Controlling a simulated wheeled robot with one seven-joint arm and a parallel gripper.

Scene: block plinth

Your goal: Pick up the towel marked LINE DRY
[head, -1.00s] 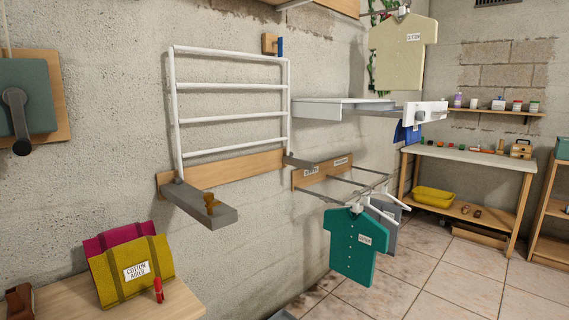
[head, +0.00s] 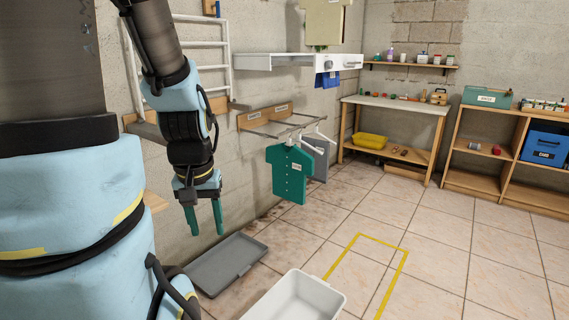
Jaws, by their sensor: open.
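My gripper (head: 206,228) hangs fingers down at the left of the head view, with its two teal-tipped fingers apart and nothing between them. No towel with a readable LINE DRY mark shows. A teal shirt-shaped cloth (head: 289,175) hangs on a hanger to the right of my gripper, apart from it; its small white label is too small to read. A grey cloth (head: 316,158) hangs behind it. A blue piece (head: 326,79) hangs below the white wall shelf.
A grey flat tray (head: 227,264) and a white tub (head: 296,297) are on the floor below my gripper. A yellow outline (head: 384,243) marks the tiles. A white rack (head: 203,58) is on the wall. A workbench (head: 394,108) stands at the back. The right floor is clear.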

